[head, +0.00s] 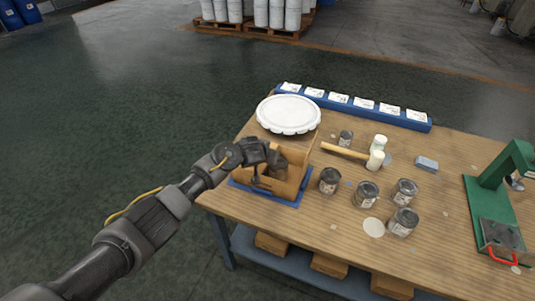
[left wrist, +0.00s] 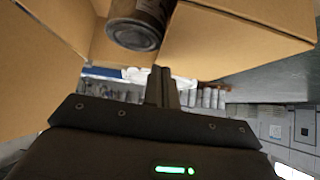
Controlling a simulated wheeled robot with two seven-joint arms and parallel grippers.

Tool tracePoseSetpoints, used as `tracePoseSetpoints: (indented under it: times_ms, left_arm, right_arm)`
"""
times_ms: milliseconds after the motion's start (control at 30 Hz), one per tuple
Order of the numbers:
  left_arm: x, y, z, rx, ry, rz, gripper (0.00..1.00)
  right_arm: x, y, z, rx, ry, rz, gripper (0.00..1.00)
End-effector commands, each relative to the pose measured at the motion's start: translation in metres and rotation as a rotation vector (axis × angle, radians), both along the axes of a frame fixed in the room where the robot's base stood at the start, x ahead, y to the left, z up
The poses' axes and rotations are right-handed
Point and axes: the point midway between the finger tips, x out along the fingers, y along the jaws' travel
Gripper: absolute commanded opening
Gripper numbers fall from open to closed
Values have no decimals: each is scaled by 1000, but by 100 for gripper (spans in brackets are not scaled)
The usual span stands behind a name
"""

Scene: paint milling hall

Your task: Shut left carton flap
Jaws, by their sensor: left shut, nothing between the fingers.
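The open cardboard carton (head: 274,187) stands on a blue mat (head: 240,184) at the table's near left corner. My left gripper (head: 259,180) is at the carton's left side, over its rim, and hides part of the left flap and the opening. In the left wrist view the gripper's fingers (left wrist: 162,87) are shut and empty. That view shows cardboard panels at the left (left wrist: 32,75) and upper right (left wrist: 235,28), with a dark can (left wrist: 139,25) between them. Whether the fingers touch the flap, I cannot tell. My right gripper is not in view.
A white round lid (head: 288,113) lies behind the carton. Several dark paint cans (head: 329,180) stand close to its right, with a mallet (head: 346,151) beyond. A long blue rack (head: 352,106) lines the back edge. A green press (head: 490,195) is far right. The floor left of the table is clear.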

Motion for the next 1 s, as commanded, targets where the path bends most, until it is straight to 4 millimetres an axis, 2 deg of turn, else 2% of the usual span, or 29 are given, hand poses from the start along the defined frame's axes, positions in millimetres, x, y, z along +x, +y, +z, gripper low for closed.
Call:
tracePoseSetpoints:
  times_ms: [267, 367, 567, 600, 633, 1000]
  left_arm:
    - [0, 0, 7, -1, -1, -1, 0]
    - [0, -1, 18, -2, 0, 0, 0]
    - [0, -2, 57, -2, 0, -1, 0]
    - [-6, 1, 49, -4, 1, -3, 0]
    - [-10, 3, 52, -5, 0, -3, 0]
    - [-50, 24, 99, -4, -2, -2, 0]
  right_arm:
    - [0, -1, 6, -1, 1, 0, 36]
    - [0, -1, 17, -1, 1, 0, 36]
    - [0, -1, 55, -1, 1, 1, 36]
    - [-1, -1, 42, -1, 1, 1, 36]
    - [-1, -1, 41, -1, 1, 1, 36]
    - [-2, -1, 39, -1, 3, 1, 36]
